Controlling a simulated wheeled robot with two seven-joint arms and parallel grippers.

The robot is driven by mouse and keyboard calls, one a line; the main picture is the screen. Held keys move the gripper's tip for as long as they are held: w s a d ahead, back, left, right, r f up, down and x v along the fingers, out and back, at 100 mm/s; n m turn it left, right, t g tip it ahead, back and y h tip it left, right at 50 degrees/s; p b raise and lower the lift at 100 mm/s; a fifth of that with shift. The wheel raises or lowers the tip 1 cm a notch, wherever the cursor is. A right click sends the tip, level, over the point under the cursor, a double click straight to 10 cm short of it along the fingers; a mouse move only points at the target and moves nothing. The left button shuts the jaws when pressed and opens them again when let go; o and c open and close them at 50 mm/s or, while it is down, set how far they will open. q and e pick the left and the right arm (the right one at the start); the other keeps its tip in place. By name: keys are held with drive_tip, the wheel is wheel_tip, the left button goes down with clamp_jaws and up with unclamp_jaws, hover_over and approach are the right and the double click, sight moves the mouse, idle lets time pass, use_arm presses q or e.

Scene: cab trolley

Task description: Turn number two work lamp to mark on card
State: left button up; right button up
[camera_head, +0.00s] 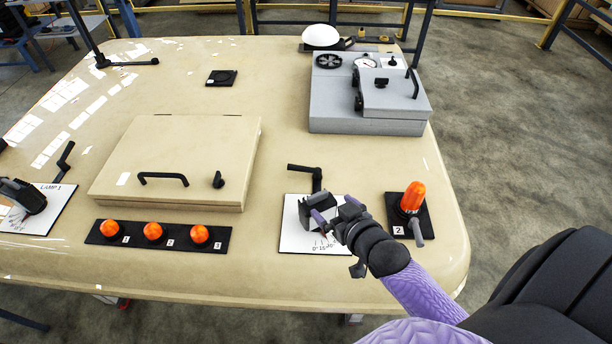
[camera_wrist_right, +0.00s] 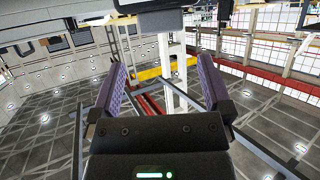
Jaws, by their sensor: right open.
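A white card (camera_head: 291,235) with printed angle marks, "0", "15" and more, lies at the table's front, right of centre. A dark grey lamp head (camera_head: 316,201) stands over it, with a black crank-shaped arm (camera_head: 305,172) behind. The gripper hides part of the card and its marks. My right gripper (camera_head: 331,214) reaches in from the right, its purple fingers close to the lamp head; I cannot tell if they touch it. In the right wrist view the gripper (camera_wrist_right: 160,75) is open, with no object clearly between its fingers. My left gripper is not in view.
A "LAMP 1" card (camera_head: 52,203) with another lamp lies at left. Three orange buttons (camera_head: 153,232) sit front centre, below a beige hinged lid (camera_head: 175,150). An orange beacon (camera_head: 412,197) on a plate marked 2 stands at right. A grey box (camera_head: 340,105) stands behind.

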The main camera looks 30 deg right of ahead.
sight(318, 195)
drive_tip(key=b+x, duration=0.1)
drive_tip(key=x, duration=0.5)
drive_tip(key=shift+w+a+f+b, duration=0.1)
drive_tip(key=shift+w+f+b, duration=0.15)
drive_tip(key=shift+f+b, duration=0.15)
drive_tip(key=shift+w, duration=0.35)
drive_tip(key=c, duration=1.1)
drive_tip(key=shift+a+r+m+h+p, duration=0.1)
drive_tip(key=shift+r+m+h+p, duration=0.15)
drive_tip(key=shift+m+h+p, duration=0.4)
drive_tip(key=shift+f+m+g+h, duration=0.15)
drive_tip(key=shift+m+g+h, duration=0.15)
drive_tip(key=shift+m+h, duration=0.7)
drive_tip(key=o, duration=1.1)
drive_tip(key=shift+f, duration=0.1)
